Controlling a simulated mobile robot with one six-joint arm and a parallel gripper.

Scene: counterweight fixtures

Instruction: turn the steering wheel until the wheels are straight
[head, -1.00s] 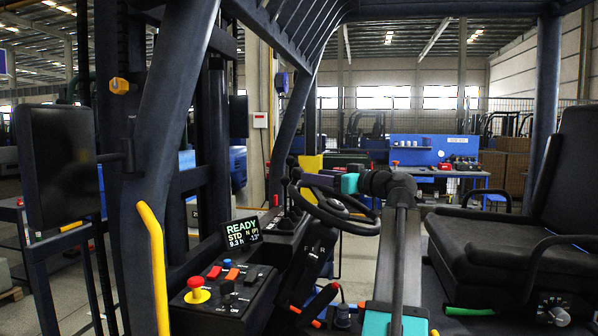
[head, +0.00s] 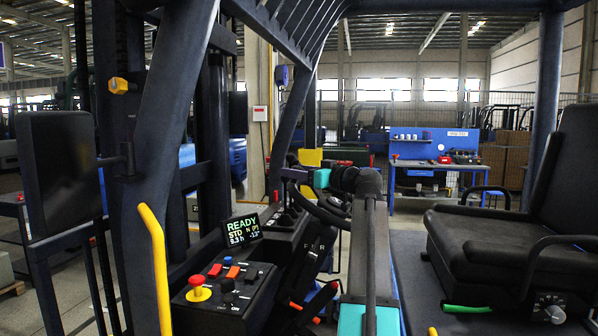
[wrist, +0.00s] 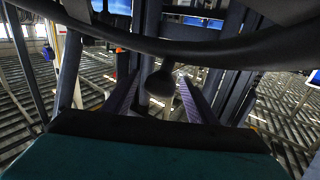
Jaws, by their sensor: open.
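The dark steering wheel (head: 327,214) stands behind the console, partly hidden by my arm. Its thick rim (wrist: 225,50) crosses the top of the wrist view. My gripper (head: 293,168) is at the wheel's upper left in the head view. In the wrist view its two purple fingers (wrist: 158,78) are apart. A dark rounded knob (wrist: 160,84) shows between them; I cannot tell whether they touch it. The vehicle's wheels are not visible.
A console with a red mushroom button (head: 199,289) and switches stands left of my arm. A black seat (head: 490,245) is at right. A yellow grab handle (head: 155,262) and dark pillars stand at left. A blue workbench (head: 435,160) is behind.

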